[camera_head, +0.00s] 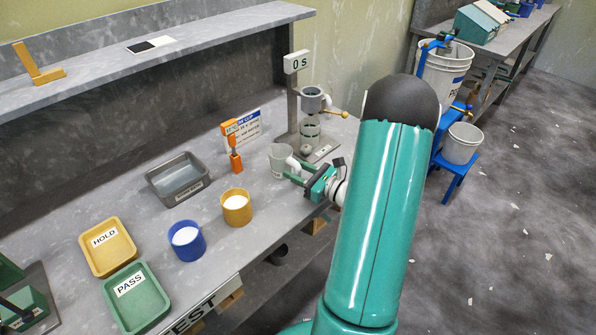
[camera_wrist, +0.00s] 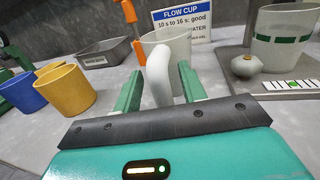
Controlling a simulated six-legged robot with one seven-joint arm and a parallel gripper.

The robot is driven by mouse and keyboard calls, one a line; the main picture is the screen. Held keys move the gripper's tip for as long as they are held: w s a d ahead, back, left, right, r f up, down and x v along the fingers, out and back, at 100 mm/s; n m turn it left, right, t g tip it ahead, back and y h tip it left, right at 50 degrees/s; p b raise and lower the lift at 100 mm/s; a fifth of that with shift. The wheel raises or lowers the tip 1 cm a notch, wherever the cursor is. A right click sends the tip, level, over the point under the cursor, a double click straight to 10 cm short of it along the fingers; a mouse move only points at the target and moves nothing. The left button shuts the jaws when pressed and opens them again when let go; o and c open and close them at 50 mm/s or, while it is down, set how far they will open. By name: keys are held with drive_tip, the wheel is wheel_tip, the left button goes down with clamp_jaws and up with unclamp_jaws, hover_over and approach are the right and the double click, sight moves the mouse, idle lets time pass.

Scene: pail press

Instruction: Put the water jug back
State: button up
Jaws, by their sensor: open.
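The water jug (camera_head: 281,158), a pale grey cup with a thick white handle, stands upright on the bench, left of the flow cup stand. In the wrist view the jug (camera_wrist: 172,42) is straight ahead with its handle toward me. My gripper (camera_head: 296,172) is beside the jug on its handle side. In the wrist view the open fingers of my gripper (camera_wrist: 160,88) lie on either side of the white handle, with gaps visible. The jug's far side and contents are hidden.
The flow cup stand (camera_head: 293,100) with a "0 s" display holds a cup above a green-banded beaker (camera_wrist: 284,38). A grey tray (camera_head: 178,180), yellow cup (camera_head: 236,210), blue cup (camera_head: 187,244), orange thermometer-like device (camera_head: 233,148) and HOLD and PASS trays (camera_head: 130,290) stand left.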

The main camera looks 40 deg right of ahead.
drive_tip(key=shift+r, duration=0.1)
drive_tip(key=shift+s, duration=0.15)
drive_tip(key=v, duration=1.2)
drive_tip(key=w+a+r+n+y, duration=0.1)
drive_tip(key=w+a+n+g+y, duration=0.1)
drive_tip(key=a, duration=0.1)
drive_tip(key=w+a+r+n+y, duration=0.1)
drive_tip(key=a, duration=0.1)
drive_tip(key=shift+r+g, duration=0.4)
drive_tip(key=a+r+n+g+y, duration=0.25)
drive_tip(key=a+n+g, duration=0.35)
drive_tip(key=a, duration=0.4)
drive_tip(key=a+r+n+g+y, duration=0.1)
drive_tip(key=a+r+n+g, duration=0.35)
drive_tip(key=a+n, duration=0.45)
drive_tip(key=s+a+r+n+h, duration=0.6)
drive_tip(key=a+r+n+h, duration=0.3)
drive_tip(key=n, duration=0.6)
drive_tip(key=shift+s+a+h, duration=0.3)
drive_tip(key=shift+a+h, duration=0.15)
drive_tip(key=shift+h, duration=0.3)
